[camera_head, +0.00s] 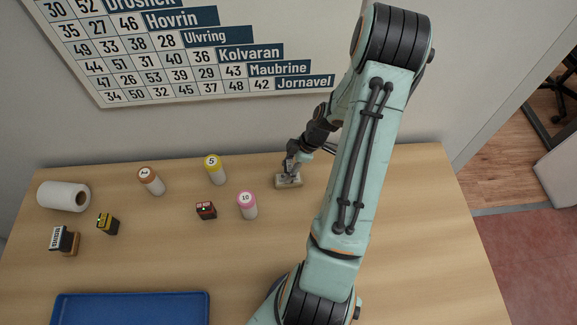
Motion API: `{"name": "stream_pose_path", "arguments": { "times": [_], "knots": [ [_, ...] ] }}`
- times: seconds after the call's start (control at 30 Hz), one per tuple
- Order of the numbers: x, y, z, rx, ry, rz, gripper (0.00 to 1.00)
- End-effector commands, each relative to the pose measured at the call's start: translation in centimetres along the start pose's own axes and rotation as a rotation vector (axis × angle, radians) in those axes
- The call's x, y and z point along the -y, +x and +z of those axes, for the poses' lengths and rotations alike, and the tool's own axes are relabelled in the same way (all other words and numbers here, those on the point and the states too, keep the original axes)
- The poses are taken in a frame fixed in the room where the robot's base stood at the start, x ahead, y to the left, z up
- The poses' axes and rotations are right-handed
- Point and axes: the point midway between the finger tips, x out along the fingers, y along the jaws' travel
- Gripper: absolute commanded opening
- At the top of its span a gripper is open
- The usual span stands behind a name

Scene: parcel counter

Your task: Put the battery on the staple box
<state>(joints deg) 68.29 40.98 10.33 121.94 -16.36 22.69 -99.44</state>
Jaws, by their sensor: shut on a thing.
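My gripper (289,176) is near the back edge of the counter, pointing down at a small pale beige block (287,184). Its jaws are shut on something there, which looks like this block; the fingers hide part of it. A small black and yellow block (107,224) stands at the left, and a small dark red and black block (206,211) stands near the middle. Both are apart from my gripper. The view is too small to tell for certain which of these is the battery and which the staple box.
Labelled cylinders stand near the middle: brown-topped (151,181), yellow-topped (215,170), pink-topped (247,206). A white roll (64,196) and a dark stamp-like block (64,241) are at left. A blue tray (132,297) lies in front. The counter's centre front is clear.

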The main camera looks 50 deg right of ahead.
Motion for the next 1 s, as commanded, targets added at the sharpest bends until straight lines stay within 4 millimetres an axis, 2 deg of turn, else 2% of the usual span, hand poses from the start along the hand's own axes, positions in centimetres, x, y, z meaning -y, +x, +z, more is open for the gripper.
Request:
{"name": "stream_pose_path", "arguments": {
  "times": [0.27,0.3,0.37,0.73,0.87,1.0],
  "knots": [
    [0.0,0.2,0.1,0.000,0.000,-0.001,0.00],
    [0.0,0.2,0.1,0.001,0.000,0.000,0.48],
    [0.0,0.2,0.1,0.001,0.000,0.000,0.65],
    [-0.1,-0.2,0.0,0.001,0.000,0.003,0.65],
    [-0.2,-2.1,0.1,0.003,0.001,0.006,0.65],
    [-0.2,-5.5,0.0,0.004,0.000,0.008,0.65]
  ]
}}
